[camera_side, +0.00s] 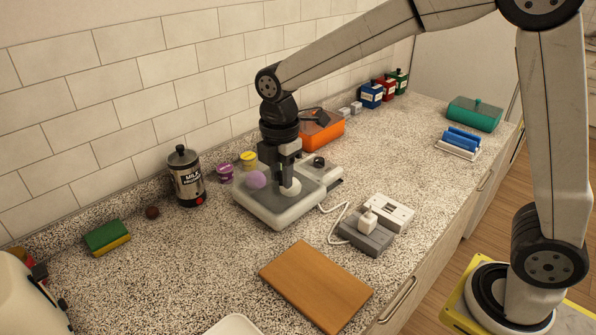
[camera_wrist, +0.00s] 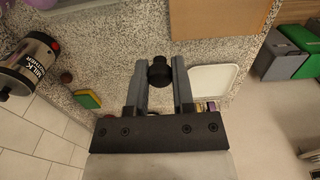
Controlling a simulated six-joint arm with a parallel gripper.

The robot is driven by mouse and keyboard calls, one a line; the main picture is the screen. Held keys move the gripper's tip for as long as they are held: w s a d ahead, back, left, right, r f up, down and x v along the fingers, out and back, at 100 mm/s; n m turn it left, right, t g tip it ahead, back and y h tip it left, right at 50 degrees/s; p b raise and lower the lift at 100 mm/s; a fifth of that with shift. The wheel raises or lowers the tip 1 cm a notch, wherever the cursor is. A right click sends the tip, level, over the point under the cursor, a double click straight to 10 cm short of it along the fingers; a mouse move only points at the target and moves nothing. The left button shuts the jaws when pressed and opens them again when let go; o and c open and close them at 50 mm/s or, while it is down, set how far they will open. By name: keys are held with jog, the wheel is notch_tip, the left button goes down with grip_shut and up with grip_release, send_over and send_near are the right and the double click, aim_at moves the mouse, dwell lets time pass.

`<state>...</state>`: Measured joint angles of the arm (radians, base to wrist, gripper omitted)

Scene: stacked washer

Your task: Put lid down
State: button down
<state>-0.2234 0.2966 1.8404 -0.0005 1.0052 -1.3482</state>
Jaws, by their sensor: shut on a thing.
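My gripper (camera_wrist: 159,68) points down over a grey flat appliance (camera_side: 278,212) in the side view. In the wrist view its two fingers are closed on a small black knob (camera_wrist: 160,74). A lid under this knob cannot be made out for certain. In the side view a pale round piece (camera_side: 290,188) shows right below the fingers, at the appliance's top. I cannot tell whether it touches the appliance. A milk frother (camera_side: 187,178) with a dark knobbed top stands to the left, and it also shows in the wrist view (camera_wrist: 30,62).
An orange container (camera_side: 322,136) stands behind. A wooden board (camera_side: 315,285) and a power strip (camera_side: 364,238) with a white plug lie in front. A green-yellow sponge (camera_side: 107,238) lies left. Counter between sponge and board is clear.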

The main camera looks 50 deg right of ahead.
aim_at(258, 202)
jog(key=a+f, duration=0.1)
jog(key=a, duration=0.1)
jog(key=a+f, duration=0.1)
jog(key=a, duration=0.1)
jog(key=a+f, duration=0.1)
jog(key=a, duration=0.1)
jog(key=shift+s+a+f, duration=0.3)
jog(key=shift+s+f, duration=0.1)
jog(key=shift+w, duration=0.1)
jog(key=shift+w+a+f, duration=0.65)
jog(key=shift+w+f, duration=0.9)
jog(key=shift+w, duration=0.55)
jog(key=shift+w+a+f, duration=0.65)
jog(key=shift+w+f, duration=0.9)
jog(key=shift+w, duration=0.6)
jog(key=shift+w+a+f, duration=0.65)
jog(key=shift+w+f, duration=0.9)
jog(key=shift+w, duration=0.55)
jog(key=shift+f, duration=0.1)
jog(key=shift+w+f, duration=0.25)
jog(key=shift+f, duration=0.3)
jog(key=shift+a+f, duration=0.1)
jog(key=shift+f, duration=1.1)
jog(key=shift+f, duration=0.1)
